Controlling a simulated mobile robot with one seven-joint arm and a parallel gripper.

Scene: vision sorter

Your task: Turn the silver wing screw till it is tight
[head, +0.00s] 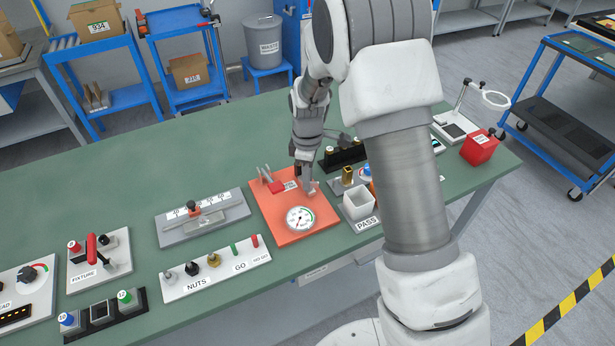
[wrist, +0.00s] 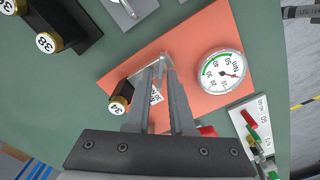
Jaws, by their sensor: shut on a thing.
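The orange plate (head: 284,233) lies on the green bench and carries a round white gauge (head: 300,217) with a green band. The plate (wrist: 195,50) and gauge (wrist: 221,71) also show in the wrist view, where the red needle is visible. My gripper (head: 304,183) points down over the back right part of the plate. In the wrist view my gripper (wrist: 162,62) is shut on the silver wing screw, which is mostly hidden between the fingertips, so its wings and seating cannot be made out.
A white PASS box (head: 359,203) and a brass piece (head: 347,175) stand close right of the plate. A dark rack (head: 341,156) is behind. The slide fixture (head: 203,221) and NUTS/GO board (head: 217,268) lie left. The bench behind the fixture is clear.

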